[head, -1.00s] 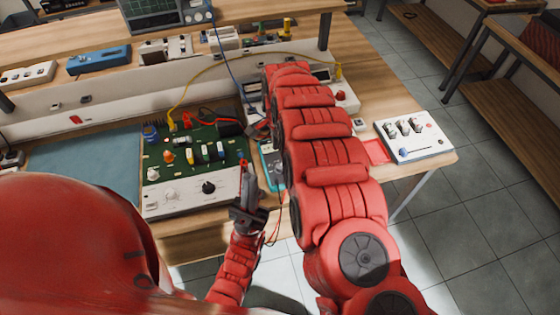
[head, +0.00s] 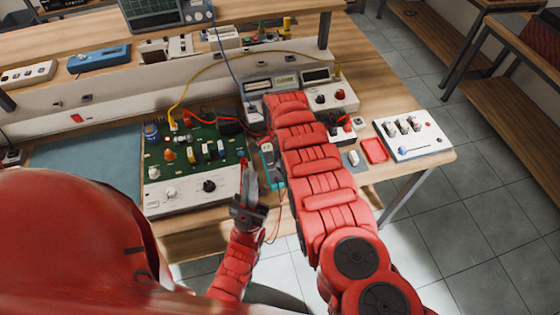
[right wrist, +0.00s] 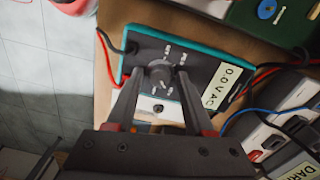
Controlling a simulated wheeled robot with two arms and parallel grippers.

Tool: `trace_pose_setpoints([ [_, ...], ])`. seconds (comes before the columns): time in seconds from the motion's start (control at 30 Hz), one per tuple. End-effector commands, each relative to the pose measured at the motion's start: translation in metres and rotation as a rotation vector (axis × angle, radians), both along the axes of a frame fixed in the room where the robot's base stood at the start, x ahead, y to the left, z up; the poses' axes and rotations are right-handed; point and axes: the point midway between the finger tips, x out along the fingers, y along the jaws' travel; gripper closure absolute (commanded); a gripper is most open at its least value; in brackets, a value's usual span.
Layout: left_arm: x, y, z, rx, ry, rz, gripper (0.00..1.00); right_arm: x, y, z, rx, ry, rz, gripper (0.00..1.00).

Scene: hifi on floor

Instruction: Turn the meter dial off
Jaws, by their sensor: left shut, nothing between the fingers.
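The meter is a dark box with a teal rim and a "0.0 V AC" display. In the right wrist view the meter (right wrist: 205,55) lies under my right gripper (right wrist: 159,72). Its round grey dial (right wrist: 160,73) sits between my two fingertips, which are apart with a small gap on each side. I cannot tell whether they touch it. My left gripper (head: 247,170) is shut and empty, left of the meter.
A green circuit board panel (head: 200,150) with wires stands to the left. A white switch box (head: 412,135) and a red tray (head: 374,150) lie to the right. Bench instruments (head: 300,92) stand behind. Red and blue wires run close to the meter.

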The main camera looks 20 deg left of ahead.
Motion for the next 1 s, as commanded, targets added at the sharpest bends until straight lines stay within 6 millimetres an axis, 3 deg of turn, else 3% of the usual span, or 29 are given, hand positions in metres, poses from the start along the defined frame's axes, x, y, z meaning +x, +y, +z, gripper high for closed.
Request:
trace_pose_setpoints([
  [0.03, 0.0, 0.0, 0.0, 0.0, 0.0, 0.0, 1.0, -0.0001, -0.0001, 0.0, 0.0, 0.0, 0.0, 0.59],
  [0.27, 0.0, 0.0, 0.0, 0.0, 0.0, 0.0, 1.0, 0.0, -0.0001, 0.0001, 0.0, 0.0, 0.0, 1.0],
  [0.67, 0.0, 0.0, 0.0007, 0.0, 0.0, 0.0, 1.0, -0.0001, -0.0006, 0.0001, -0.001, 0.001, 0.028, 1.0],
  [1.0, 0.0, 0.0001, 0.0029, 0.0, 0.0, 0.0, 1.0, 0.0008, -0.0006, 0.0009, 0.001, 0.002, 0.231, 1.0],
])
